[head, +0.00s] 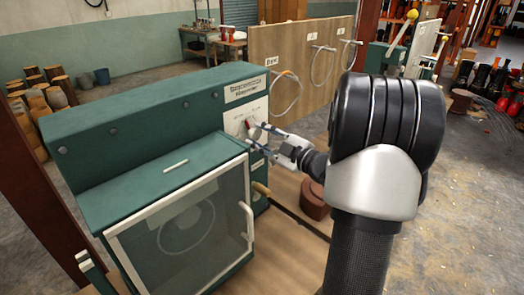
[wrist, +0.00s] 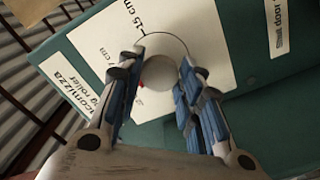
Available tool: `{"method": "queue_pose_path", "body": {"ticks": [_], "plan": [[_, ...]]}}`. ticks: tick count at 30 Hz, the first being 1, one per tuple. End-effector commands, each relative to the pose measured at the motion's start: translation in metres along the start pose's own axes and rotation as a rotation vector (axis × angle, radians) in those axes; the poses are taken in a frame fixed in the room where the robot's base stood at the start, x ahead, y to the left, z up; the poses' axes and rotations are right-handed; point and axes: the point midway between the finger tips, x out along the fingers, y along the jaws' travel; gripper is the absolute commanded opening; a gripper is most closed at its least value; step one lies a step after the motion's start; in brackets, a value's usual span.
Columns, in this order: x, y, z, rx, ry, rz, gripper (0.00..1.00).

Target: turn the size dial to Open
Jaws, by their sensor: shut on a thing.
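The size dial (wrist: 160,72) is a round grey knob on a white label plate (head: 240,117) on the front of the green machine (head: 150,112). My gripper (head: 258,136) reaches the plate from the right. In the wrist view my gripper (wrist: 161,75) has its two blue-padded fingers on either side of the knob, shut on it. A small red mark shows at the knob's lower left. The plate reads "15 cm" above the knob, with another "cm" mark to the left. The fingers hide part of the plate, and I cannot read an Open mark.
A clear-fronted cabinet door (head: 185,225) with a pale handle (head: 246,222) juts out below the dial. A wooden board (head: 300,62) with hanging hoops stands behind. A brown round block (head: 314,199) lies below my gripper. Wooden drum shells (head: 38,100) stand at the far left.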

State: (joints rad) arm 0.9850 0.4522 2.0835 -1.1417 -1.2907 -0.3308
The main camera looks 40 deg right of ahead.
Motion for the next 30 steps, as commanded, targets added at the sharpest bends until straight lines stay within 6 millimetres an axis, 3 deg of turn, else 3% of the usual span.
{"method": "queue_pose_path", "body": {"ticks": [30], "plan": [[0.0000, 0.0011, -0.0005, -0.945, 0.000, -0.003, 0.10]]}}
